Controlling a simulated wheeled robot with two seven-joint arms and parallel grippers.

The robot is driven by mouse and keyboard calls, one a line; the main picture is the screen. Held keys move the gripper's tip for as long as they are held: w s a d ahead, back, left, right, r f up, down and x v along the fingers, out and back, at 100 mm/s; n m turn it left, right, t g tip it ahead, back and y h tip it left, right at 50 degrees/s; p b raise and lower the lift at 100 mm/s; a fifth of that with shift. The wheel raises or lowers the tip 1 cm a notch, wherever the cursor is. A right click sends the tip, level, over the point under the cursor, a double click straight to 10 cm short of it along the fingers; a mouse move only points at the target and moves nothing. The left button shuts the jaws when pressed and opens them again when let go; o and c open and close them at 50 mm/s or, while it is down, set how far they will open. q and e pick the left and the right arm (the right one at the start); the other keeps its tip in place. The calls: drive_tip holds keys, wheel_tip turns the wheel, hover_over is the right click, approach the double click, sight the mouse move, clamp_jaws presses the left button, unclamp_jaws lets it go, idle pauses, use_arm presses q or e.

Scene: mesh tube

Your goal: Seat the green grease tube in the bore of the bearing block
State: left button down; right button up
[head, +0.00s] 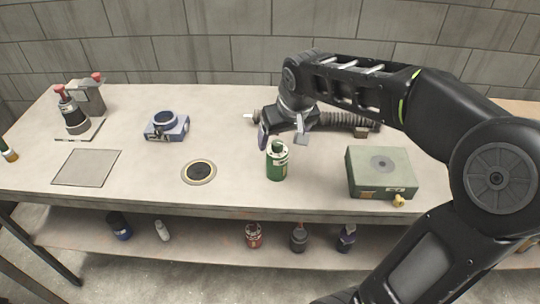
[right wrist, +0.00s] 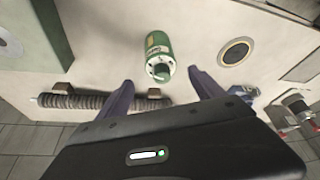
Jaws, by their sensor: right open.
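The green grease tube (head: 277,162) stands upright near the front of the bench, right of the middle. In the right wrist view the tube (right wrist: 159,55) shows ahead of the fingers, between their lines and apart from them. The blue bearing block (head: 167,126), with its round bore facing up, sits left of the middle; in the right wrist view the block (right wrist: 245,93) is partly hidden behind a finger. My right gripper (head: 282,139) is open and empty, just behind and above the tube; its two fingers also show in the right wrist view (right wrist: 160,88). My left gripper is not in view.
A green box (head: 381,174) stands to the right of the tube. A ribbed hose (head: 345,120) lies behind. A dark round disc (head: 199,172) and a grey plate (head: 87,168) lie flat to the left. A red-topped device (head: 75,112) stands back left. Several bottles stand on the lower shelf (head: 200,229).

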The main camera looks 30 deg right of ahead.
sight(276, 150)
drive_tip(key=shift+s+r, duration=0.1)
drive_tip(key=shift+s, duration=0.15)
drive_tip(key=shift+x, duration=1.4)
drive_tip(key=shift+w, duration=0.1)
drive_tip(key=shift+w+x, duration=0.2)
drive_tip(key=shift+x, duration=2.4)
drive_tip(key=shift+a+r, duration=0.1)
drive_tip(key=c, duration=1.6)
drive_tip(key=shift+r, duration=0.1)
